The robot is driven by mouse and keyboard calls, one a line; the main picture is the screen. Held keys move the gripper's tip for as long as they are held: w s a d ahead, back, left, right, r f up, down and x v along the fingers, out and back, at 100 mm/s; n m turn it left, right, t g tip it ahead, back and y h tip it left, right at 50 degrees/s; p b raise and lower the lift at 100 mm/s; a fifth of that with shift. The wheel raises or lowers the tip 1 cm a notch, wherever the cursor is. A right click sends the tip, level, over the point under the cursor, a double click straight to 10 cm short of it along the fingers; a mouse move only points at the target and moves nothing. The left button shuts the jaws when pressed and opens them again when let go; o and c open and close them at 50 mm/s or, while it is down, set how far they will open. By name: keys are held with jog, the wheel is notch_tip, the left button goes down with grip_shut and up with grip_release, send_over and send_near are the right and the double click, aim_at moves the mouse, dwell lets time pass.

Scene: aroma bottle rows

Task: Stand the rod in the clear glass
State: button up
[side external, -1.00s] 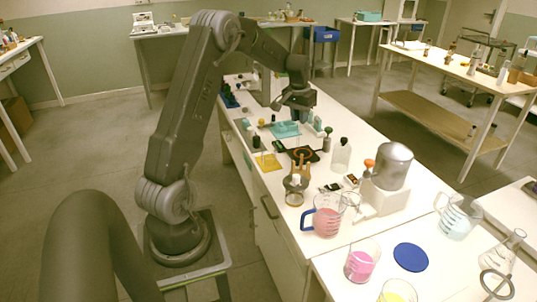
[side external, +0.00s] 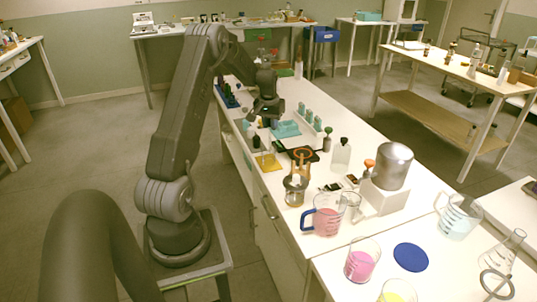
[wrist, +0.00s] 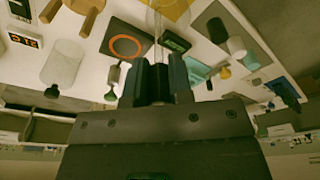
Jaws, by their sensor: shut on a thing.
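My gripper (side external: 267,112) is over the table near the teal block, pointing down. In the wrist view my gripper (wrist: 158,78) is shut on a thin pale rod (wrist: 157,40), which sticks out beyond the fingertips. The rod is too thin to make out clearly in the side view. A small clear glass (side external: 351,203) stands on the table beside the pink-filled blue-handled jug, well away from my gripper. I cannot tell for sure whether this is the task's glass.
A dark hotplate with an orange ring (wrist: 125,46), a yellow tray (side external: 268,162), a teal block (side external: 286,129) and a clear bottle (side external: 341,155) crowd the table. The pink-filled jug (side external: 325,217) and a metal-domed device (side external: 392,166) stand nearer the camera.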

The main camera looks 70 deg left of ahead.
send_over(270, 153)
jog(key=a, duration=0.1)
jog(key=shift+w+f, duration=0.15)
jog(key=shift+f, duration=1.05)
jog(key=shift+w+f, duration=0.15)
jog(key=shift+f, duration=1)
jog(key=o, duration=0.9)
jog(key=r, duration=0.4)
jog(key=s+d+r, duration=0.1)
jog(key=r, duration=0.8)
jog(key=shift+s+d+r, duration=0.15)
jog(key=shift+s+r, duration=0.1)
jog(key=shift+r, duration=0.1)
